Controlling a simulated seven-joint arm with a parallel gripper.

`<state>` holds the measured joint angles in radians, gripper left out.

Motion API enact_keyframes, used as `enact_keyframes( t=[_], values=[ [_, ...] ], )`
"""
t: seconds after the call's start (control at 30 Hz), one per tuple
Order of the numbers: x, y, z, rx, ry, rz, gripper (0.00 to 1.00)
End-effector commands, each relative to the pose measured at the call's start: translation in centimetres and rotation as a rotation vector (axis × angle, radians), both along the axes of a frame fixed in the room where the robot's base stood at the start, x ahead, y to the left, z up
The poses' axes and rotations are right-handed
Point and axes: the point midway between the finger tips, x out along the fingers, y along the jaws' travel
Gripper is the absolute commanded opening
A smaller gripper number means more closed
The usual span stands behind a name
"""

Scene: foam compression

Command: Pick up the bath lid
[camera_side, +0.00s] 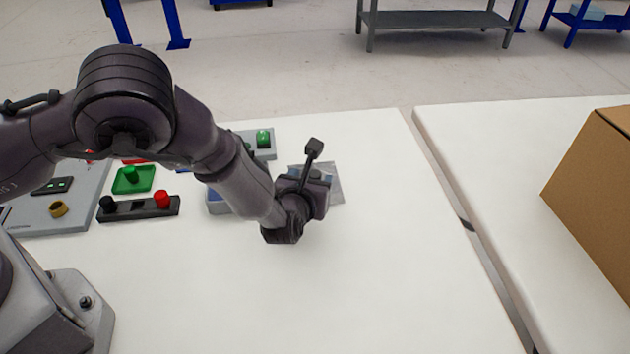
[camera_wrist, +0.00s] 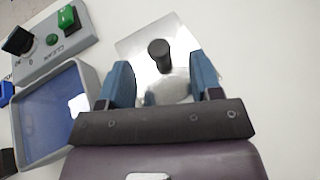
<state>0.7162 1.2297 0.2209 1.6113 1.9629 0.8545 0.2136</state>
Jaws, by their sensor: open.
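The bath lid (camera_wrist: 180,40) is a shiny, flat metal square with a black knob (camera_wrist: 159,54) standing on it. In the wrist view it lies on the white table just beyond my fingertips. In the side view the lid (camera_side: 336,184) is mostly hidden behind my wrist. My gripper (camera_wrist: 164,80) is open and empty, with its two blue fingers apart on either side of the knob's line. I cannot tell how high the fingers are above the lid. An open bath (camera_wrist: 52,112) with a grey rim and blue inside is to the left of the lid.
A grey control box (camera_wrist: 58,42) with a green switch and a black dial adjoins the bath. A black bar with a red knob (camera_side: 162,199) and a green block (camera_side: 133,178) are at left. The table's front middle is clear. A cardboard box (camera_side: 596,190) stands at right.

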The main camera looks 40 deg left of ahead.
Motion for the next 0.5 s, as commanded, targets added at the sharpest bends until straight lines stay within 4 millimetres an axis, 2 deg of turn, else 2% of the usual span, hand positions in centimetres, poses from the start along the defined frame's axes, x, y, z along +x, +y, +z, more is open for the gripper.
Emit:
enact_keyframes(
  t=[0.23,0.5],
  values=[
    [3.0,1.5,-1.6,-0.001,0.0,0.004,0.59],
    [3.6,1.7,-1.9,0.0,0.0,0.001,0.59]
  ],
)
